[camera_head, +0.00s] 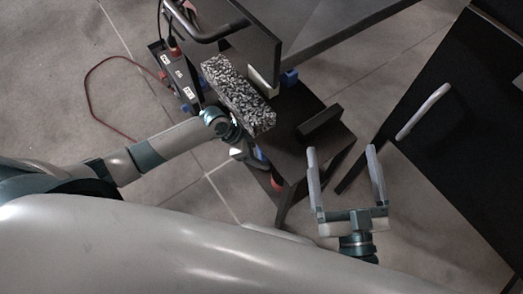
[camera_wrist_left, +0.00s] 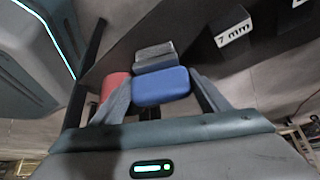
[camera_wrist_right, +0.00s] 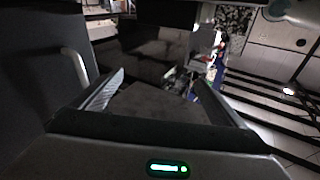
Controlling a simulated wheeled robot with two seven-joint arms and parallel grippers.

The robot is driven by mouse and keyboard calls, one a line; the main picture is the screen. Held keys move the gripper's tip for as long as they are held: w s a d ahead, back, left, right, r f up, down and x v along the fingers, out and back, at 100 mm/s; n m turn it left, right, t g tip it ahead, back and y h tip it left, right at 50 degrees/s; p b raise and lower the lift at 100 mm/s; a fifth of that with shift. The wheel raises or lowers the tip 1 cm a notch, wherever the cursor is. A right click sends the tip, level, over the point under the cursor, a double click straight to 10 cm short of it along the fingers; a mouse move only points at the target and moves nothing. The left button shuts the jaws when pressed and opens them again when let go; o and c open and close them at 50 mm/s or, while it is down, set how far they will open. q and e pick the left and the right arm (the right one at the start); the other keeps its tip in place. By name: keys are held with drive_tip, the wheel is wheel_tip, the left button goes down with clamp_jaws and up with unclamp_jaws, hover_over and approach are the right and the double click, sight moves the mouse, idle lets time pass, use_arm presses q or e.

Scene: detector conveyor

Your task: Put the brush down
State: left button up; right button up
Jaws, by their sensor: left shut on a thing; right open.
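My left gripper (camera_wrist_left: 158,98) is shut on a blue piece (camera_wrist_left: 161,87) with rounded corners, which I take to be the brush. A grey piece (camera_wrist_left: 154,52) shows just beyond it. A red rounded thing (camera_wrist_left: 113,84) is beside the left finger. In the head view the left gripper (camera_head: 247,154) is at the near left edge of the dark table (camera_head: 290,140), partly hidden by its own wrist. A bit of blue (camera_head: 258,153) shows there. My right gripper (camera_head: 346,165) is open and empty, off the table's near right corner.
A black-and-white speckled block (camera_head: 238,96) stands by the left wrist. A dark upright plate (camera_head: 320,120) is on the table. A black door with a pale handle (camera_head: 423,111) stands at right. A red cable (camera_head: 87,90) lies on the floor. A "7 mm" block (camera_wrist_left: 232,31) is nearby.

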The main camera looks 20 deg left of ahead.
use_arm(q)
drive_tip(key=o, duration=1)
use_arm(e)
drive_tip(key=shift+r, duration=0.1)
use_arm(q)
drive_tip(key=shift+o, duration=0.2)
drive_tip(key=shift+r, duration=0.15)
drive_tip(key=shift+a+r, duration=0.15)
drive_tip(key=shift+r, duration=0.05)
drive_tip(key=p+v, duration=0.1)
drive_tip(key=v, duration=0.4)
drive_tip(key=shift+s+a+r+p, duration=0.1)
drive_tip(key=shift+a+r+p, duration=0.05)
drive_tip(key=shift+r+p, duration=0.2)
drive_tip(key=shift+s+a+r, duration=0.15)
drive_tip(key=shift+a+r, duration=0.15)
drive_tip(key=shift+r, duration=0.15)
use_arm(e)
wheel_tip(320, 180, down, 7)
drive_tip(key=d+g+h, duration=0.1)
drive_tip(key=g, duration=0.3)
drive_tip(key=shift+w+r, duration=0.15)
drive_tip(key=shift+w, duration=0.05)
drive_tip(key=shift+d, duration=0.1)
